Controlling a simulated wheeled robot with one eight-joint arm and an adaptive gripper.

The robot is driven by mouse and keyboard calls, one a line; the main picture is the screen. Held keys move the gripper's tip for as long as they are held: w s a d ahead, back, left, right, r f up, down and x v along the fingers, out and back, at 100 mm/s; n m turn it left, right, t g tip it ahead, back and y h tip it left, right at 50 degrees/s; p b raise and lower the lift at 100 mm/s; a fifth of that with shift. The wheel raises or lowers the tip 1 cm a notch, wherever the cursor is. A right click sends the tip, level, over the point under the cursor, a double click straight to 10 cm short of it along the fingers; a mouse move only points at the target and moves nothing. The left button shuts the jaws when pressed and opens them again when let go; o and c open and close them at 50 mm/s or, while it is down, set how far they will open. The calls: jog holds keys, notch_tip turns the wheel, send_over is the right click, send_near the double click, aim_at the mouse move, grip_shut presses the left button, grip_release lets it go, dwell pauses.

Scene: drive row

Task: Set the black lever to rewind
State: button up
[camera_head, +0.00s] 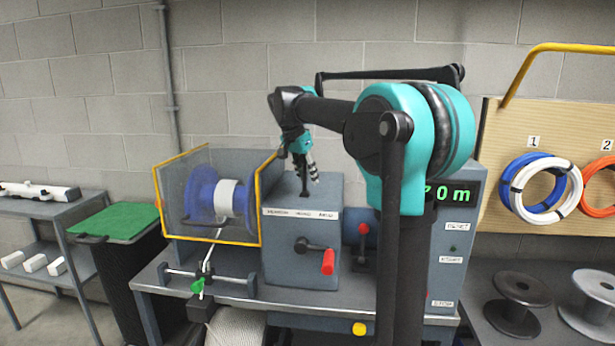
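The black lever (304,186) stands up from the top of a grey machine box (290,250). A white label strip (300,214) runs along the box's front upper edge below it. The words are too blurred to read surely, so I cannot tell which setting the lever is at. My gripper (314,179) points down at the lever's upper end, overlapping it or just to its right in this view. I cannot tell whether it touches the lever, or whether its fingers are open or shut.
A crank with a red handle (327,262) sticks out of the box's front. A guarded blue reel (208,197) stands left of it. A red-knobbed lever (363,232) and a display panel (450,240) are to the right, partly behind my arm. Empty spools (512,300) lie at right.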

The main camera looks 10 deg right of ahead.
grip_shut()
jog(key=shift+a, duration=0.1)
jog(key=shift+w+a+n+g+h, duration=0.15)
jog(key=shift+a+h, duration=0.25)
jog(key=shift+h, duration=0.15)
jog(key=shift+w+a+n+g+h, duration=0.15)
jog(key=shift+a+h, duration=0.25)
jog(key=shift+h, duration=0.15)
jog(key=shift+w+a+f+g+h, duration=0.1)
jog(key=shift+a+g+h, duration=0.15)
jog(key=shift+h, duration=0.4)
jog(key=shift+w+a+f+g+h, duration=0.15)
jog(key=shift+a+h, duration=0.1)
jog(key=shift+h, duration=0.4)
jog(key=shift+s+r, duration=0.1)
grip_release()
jog(key=v, duration=1.2)
